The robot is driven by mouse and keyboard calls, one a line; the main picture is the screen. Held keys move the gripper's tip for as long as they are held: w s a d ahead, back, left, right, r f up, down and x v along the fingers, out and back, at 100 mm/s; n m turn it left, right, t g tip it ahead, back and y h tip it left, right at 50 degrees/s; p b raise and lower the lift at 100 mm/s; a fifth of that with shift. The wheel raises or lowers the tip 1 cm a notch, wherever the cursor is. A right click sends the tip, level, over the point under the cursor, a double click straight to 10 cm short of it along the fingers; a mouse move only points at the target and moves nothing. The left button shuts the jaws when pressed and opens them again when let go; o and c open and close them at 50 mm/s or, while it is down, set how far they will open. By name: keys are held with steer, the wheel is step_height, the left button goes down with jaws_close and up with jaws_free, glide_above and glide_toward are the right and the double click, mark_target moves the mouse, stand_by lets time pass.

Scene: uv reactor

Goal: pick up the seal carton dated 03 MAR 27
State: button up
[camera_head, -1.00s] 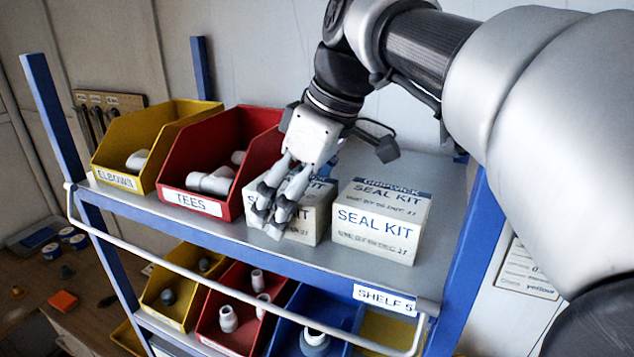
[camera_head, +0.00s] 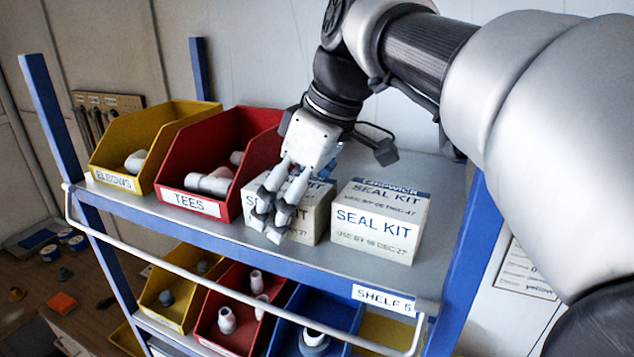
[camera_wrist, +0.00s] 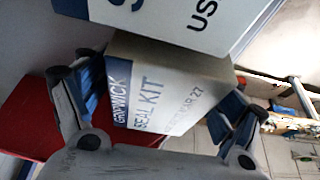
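The left seal carton (camera_head: 313,218) is a white box on the top shelf, partly hidden behind my gripper. In the wrist view this carton (camera_wrist: 165,85) shows a blue band, SEAL KIT and a date ending in MAR 27; the day is unclear. My gripper (camera_head: 268,225) points down over it from above. In the wrist view the fingers stand apart on either side of the carton, with a narrow gap at the left finger; contact at the right finger cannot be told. A second seal carton (camera_head: 378,228), dated in DEC, stands just right of it.
A red TEES bin (camera_head: 190,206) stands close left of the left carton, with a yellow ELBOWS bin (camera_head: 115,180) beyond. The shelf (camera_head: 300,259) has a front rail below its edge. A blue post (camera_head: 468,245) bounds the right side.

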steer(key=c, duration=1.1)
